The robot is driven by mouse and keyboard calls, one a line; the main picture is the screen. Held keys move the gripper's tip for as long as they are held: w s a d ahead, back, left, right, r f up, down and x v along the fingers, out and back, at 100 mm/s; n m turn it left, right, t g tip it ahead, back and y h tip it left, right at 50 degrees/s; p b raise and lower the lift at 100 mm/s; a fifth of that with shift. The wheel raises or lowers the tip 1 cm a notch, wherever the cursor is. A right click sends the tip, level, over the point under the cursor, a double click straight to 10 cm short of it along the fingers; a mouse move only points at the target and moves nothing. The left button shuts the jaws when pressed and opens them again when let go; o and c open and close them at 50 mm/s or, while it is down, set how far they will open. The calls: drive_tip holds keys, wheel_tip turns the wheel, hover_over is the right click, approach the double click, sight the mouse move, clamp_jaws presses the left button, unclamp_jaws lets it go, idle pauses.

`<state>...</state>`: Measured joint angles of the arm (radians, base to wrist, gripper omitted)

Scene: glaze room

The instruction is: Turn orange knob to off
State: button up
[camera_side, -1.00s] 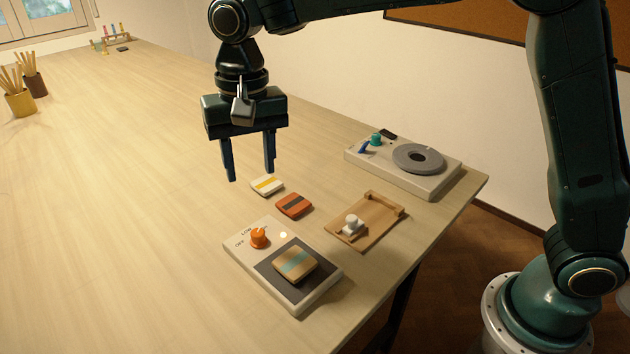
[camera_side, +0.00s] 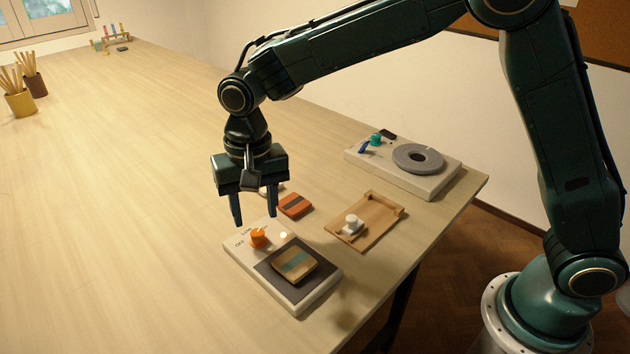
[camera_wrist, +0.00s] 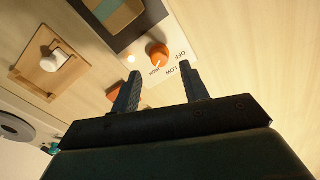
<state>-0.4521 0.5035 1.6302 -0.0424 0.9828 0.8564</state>
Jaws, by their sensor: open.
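The orange knob (camera_side: 259,238) stands on a pale control box (camera_side: 236,259) with a dark plate; it also shows in the wrist view (camera_wrist: 157,53). OFF, LOW and HIGH are printed around it. Its pointer appears to face HIGH. A small round light (camera_wrist: 131,59) beside it glows. My gripper (camera_side: 255,220) is open and empty, pointing down, just behind and above the knob. In the wrist view, the knob lies beyond and roughly between the fingertips (camera_wrist: 161,72). I see no contact with it.
A striped tile (camera_side: 295,264) lies on the dark plate. An orange tile (camera_side: 294,205) and a partly hidden white tile lie behind the box. A wooden board with a white knob (camera_side: 352,225) and a turntable box (camera_side: 400,180) are to the right.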

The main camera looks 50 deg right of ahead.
sight(257, 232)
drive_tip(key=shift+f, duration=2.2)
clamp_jaws()
